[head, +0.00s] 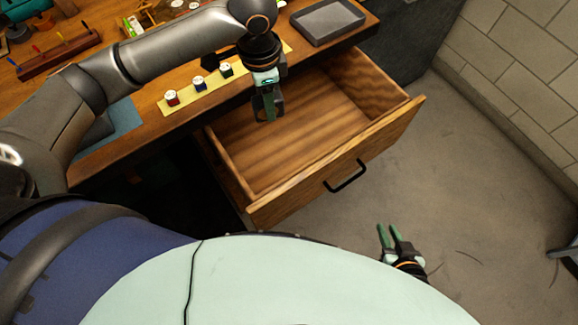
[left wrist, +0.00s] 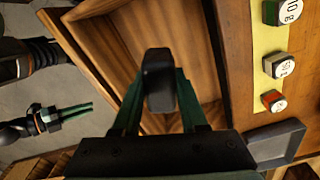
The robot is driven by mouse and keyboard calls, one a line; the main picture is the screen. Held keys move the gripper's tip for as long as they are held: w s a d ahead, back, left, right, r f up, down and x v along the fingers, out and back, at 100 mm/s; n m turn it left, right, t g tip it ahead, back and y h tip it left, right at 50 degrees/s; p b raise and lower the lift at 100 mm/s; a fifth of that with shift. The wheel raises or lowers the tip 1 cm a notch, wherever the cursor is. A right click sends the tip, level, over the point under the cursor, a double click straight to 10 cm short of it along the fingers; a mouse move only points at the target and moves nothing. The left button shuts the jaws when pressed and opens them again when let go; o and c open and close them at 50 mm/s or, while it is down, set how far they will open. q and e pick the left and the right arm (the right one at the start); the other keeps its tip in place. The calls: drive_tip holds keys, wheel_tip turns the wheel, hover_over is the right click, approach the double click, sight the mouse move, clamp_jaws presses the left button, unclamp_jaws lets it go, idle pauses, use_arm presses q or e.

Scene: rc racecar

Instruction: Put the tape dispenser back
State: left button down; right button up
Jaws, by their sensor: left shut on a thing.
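My left gripper (head: 268,108) is above the open wooden drawer (head: 374,155), pointing down into it. In the left wrist view, its green fingers (left wrist: 160,100) are shut on a small black rounded object, which looks like the tape dispenser (left wrist: 158,72). Only its one end shows clearly; its full shape is hidden. In the head view it is mostly hidden by the gripper. The drawer is pulled out and its visible floor is bare. My right gripper (head: 389,230) is empty, with its fingers apart, low in front of the drawer.
A grey tray (head: 326,20) lies at the workbench's right end. A yellow strip (head: 187,98) with several small labelled jars runs along the bench behind the drawer. A tool rack (head: 58,52) stands at the left. Bare floor lies right of the drawer, before a brick wall.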

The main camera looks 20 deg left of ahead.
use_arm(q)
drive_tip(key=d+f+m+b, duration=0.1)
drive_tip(key=f+m, duration=0.3)
drive_tip(key=f, duration=0.2)
drive_tip(key=d+f+m+b, duration=0.1)
drive_tip(key=f+m+b, duration=0.1)
drive_tip(key=f+m, duration=0.3)
drive_tip(key=d+f+m+b, duration=0.2)
drive_tip(key=f+m, duration=0.3)
drive_tip(key=f, duration=0.4)
drive_tip(key=shift+w+f, duration=0.15)
drive_tip(key=shift+w, duration=0.2)
wheel_tip(320, 180, down, 4)
drive_tip(key=shift+f+b, duration=0.2)
drive_tip(key=shift+b, duration=0.4)
drive_tip(key=shift+f, duration=0.1)
drive_tip(key=c, duration=0.6)
unclamp_jaws()
drive_tip(key=shift+f, duration=0.1)
drive_tip(key=shift+o, duration=0.8)
